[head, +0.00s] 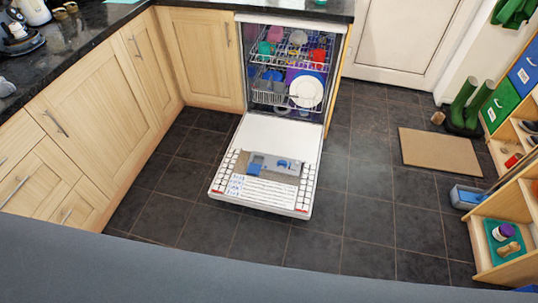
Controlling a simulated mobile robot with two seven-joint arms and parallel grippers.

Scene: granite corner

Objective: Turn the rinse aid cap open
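The dishwasher door (280,134) is folded down open in the middle of the head view. A dispenser panel (275,164) lies on the inner face of the door. It has a blue part (256,165) on its left. A small darker spot shows on its right half, possibly the rinse aid cap (283,164). It is too small to tell whether the cap is turned open or closed. Neither of my grippers is in view.
Loaded racks with a white plate (306,91) stand inside the dishwasher. Wooden cupboards (95,78) under a dark counter line the left. Green boots (466,103), a brown mat (440,151) and a shelf unit (487,232) are on the right. Tiled floor (358,200) around the door is clear.

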